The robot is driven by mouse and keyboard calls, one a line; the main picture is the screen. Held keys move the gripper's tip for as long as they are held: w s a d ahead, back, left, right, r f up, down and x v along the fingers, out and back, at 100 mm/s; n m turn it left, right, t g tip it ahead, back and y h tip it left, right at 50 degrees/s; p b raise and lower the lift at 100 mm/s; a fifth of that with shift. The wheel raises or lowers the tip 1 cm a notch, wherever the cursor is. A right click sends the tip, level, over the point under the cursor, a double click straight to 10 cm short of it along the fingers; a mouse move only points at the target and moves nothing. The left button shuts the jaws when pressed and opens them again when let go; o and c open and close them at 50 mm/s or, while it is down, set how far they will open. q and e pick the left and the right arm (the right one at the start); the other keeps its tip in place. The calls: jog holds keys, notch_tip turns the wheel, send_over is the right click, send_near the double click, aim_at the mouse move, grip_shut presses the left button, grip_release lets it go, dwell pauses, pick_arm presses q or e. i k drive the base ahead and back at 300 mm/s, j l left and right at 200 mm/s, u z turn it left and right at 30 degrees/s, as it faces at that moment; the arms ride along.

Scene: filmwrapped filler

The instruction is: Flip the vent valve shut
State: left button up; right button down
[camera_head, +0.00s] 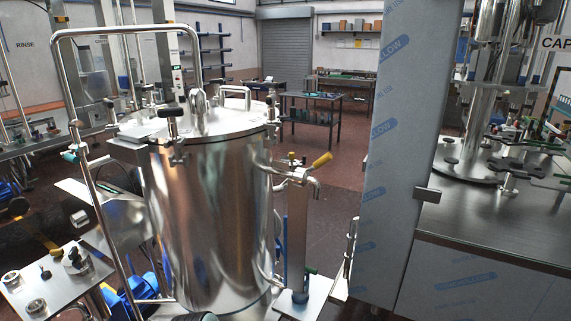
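A large shiny steel tank (210,220) stands left of centre, with a round lid (215,122) held by dark clamp knobs (173,122). On its right side a small valve with a yellow lever (321,160) sits on a pipe fitting. The lever slants up to the right. A teal-tipped handle (70,156) is on the pipework left of the tank. I cannot tell which of these is the vent valve, or whether it is open or shut. Neither of my grippers can be made out.
A tall film-wrapped panel (400,150) stands right of the tank, beside a steel worktop (490,215) with machinery. A low steel plate with fittings (55,285) is at lower left. Open red-brown floor (335,205) lies between tank and panel.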

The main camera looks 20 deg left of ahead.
aim_at(327, 156)
jog(key=i+l+u, duration=0.1)
jog(key=i+u, duration=0.15)
jog(key=u, duration=0.2)
jog(key=i+l+u, duration=0.2)
jog(key=u, duration=0.2)
jog(key=i+l+u, duration=0.2)
jog(key=u, duration=0.25)
jog(key=i+l+u, duration=0.25)
jog(key=l+u, duration=0.2)
jog(key=l, duration=0.1)
